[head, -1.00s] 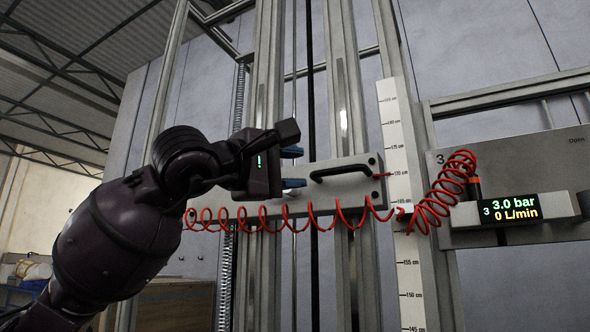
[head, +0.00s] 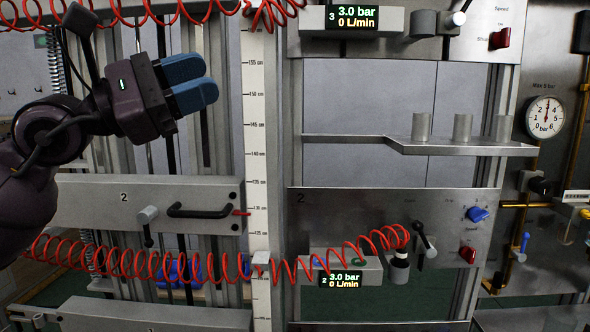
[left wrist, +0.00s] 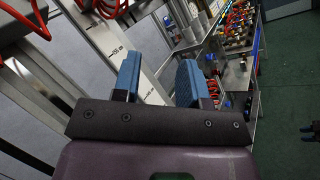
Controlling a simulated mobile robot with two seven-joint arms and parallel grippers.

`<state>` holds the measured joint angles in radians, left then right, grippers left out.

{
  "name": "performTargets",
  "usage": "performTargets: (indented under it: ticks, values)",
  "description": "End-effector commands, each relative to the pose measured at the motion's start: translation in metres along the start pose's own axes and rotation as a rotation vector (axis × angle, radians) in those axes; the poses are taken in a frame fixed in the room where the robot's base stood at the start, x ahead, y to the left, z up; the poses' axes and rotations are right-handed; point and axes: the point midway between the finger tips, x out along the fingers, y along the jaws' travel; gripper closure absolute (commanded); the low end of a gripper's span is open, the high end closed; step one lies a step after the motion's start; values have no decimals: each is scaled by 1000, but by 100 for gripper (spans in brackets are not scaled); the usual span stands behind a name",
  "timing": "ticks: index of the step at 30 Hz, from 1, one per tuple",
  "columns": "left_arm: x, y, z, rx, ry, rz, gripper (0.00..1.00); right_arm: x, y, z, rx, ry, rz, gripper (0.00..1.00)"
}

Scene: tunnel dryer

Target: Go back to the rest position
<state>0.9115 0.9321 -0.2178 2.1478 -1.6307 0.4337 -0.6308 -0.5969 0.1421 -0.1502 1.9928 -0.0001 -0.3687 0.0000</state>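My left gripper (head: 196,84) is at the upper left in the head view, with its blue fingers pointing right. In the left wrist view the same gripper (left wrist: 160,78) has its fingers apart with nothing held between them. In the head view it is in front of the grey columns, above the plate marked 2 (head: 95,204) with its black handle (head: 198,211), and apart from that handle.
A white height scale (head: 258,130) stands right of the gripper. Red coiled hoses (head: 130,262) cross the columns above and below. A metal shelf (head: 455,149) carries several grey cylinders. A pressure gauge (head: 545,117) is at the right. The left wrist view shows open green floor (left wrist: 288,85).

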Motion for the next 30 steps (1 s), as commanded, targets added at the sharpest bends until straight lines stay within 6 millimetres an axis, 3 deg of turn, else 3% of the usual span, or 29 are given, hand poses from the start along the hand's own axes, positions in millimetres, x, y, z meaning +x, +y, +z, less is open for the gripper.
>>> performTargets:
  ticks: [3, 11, 16, 20, 26, 30]
  values:
    - [-15, -18, -19, -297, -142, 67, 61, 1, 0, -2, -1, 4, -1, 64]
    - [-69, -31, -68, -919, -424, 339, 61, 1, 0, -1, -1, 2, -1, 64]
    - [-120, -42, -117, -1299, -585, 606, 61, -1, 0, 3, 0, -5, 0, 64]
    - [-166, -61, -162, -1561, -698, 855, 61, -2, 0, 6, 1, -13, 2, 64]
    - [-243, -121, -230, -1898, -856, 1318, 61, -4, 1, 9, 2, -19, 2, 64]
    - [-293, -182, -264, -2064, -948, 1678, 61, -3, 1, 8, 1, -17, 2, 64]
